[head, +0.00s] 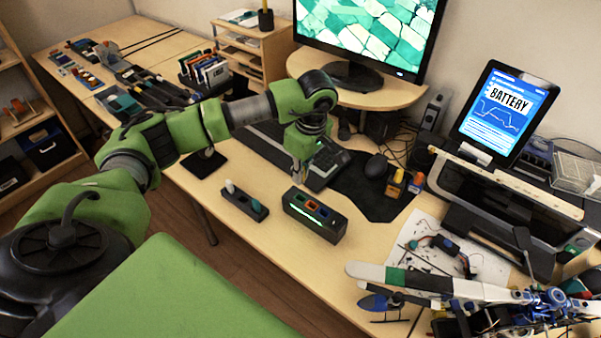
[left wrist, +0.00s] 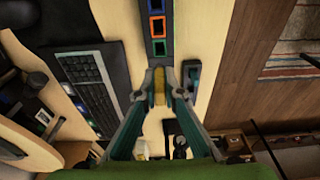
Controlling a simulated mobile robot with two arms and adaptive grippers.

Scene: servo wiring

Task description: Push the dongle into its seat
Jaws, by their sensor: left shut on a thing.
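My left gripper (head: 299,172) points down over the table, between the keyboard and the black box. In the left wrist view its two fingers (left wrist: 160,92) are closed on a small yellow dongle (left wrist: 160,78). The black box (head: 330,231) has blue, orange and green framed slots on top and stands in front of the gripper, apart from it. The box also shows in the left wrist view (left wrist: 146,22), beyond the fingertips. My right gripper is not in view.
A keyboard (head: 325,165) lies behind the box, with a mouse (head: 376,166) on a dark mat. A model helicopter (head: 480,290) fills the front right. A tablet (head: 505,112) stands at the back right. Bare wood lies around the box and holder.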

